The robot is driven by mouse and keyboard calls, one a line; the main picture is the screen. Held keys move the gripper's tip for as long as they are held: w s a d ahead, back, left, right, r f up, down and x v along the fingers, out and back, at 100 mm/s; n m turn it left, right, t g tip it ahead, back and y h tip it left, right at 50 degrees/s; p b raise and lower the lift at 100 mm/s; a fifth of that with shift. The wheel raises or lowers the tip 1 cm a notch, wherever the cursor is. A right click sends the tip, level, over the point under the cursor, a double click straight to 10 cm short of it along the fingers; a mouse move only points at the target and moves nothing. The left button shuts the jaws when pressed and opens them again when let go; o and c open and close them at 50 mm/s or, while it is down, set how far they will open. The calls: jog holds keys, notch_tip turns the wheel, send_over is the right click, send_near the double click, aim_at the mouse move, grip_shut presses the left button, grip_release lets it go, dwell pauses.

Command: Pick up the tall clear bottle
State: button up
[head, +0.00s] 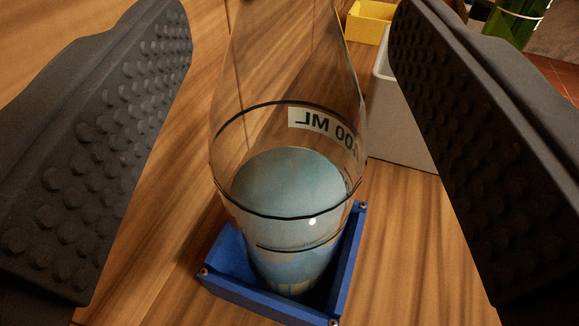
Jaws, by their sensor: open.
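The tall clear bottle (285,200) stands upright in the middle of the head view, with its top cut off by the picture's upper edge. It has dark rings around it, pale bluish contents or a pale base, and a white label with mirrored lettering. Its lower end sits inside a blue open holder (230,278). My gripper (290,165) is open, with one dark studded finger on each side of the bottle. A gap of wood shows between the left finger and the bottle, and another gap on the right. Neither finger appears to touch it.
The wooden table (175,240) is bare on both sides of the holder. A grey box (395,125) stands just behind the bottle to the right. A yellow box (368,24) and a green bottle (512,25) are at the back right.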

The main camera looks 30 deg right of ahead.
aim_at(291, 45)
jog(key=shift+x, duration=1.7)
jog(key=shift+r, duration=0.1)
grip_shut()
jog(key=shift+f, duration=0.2)
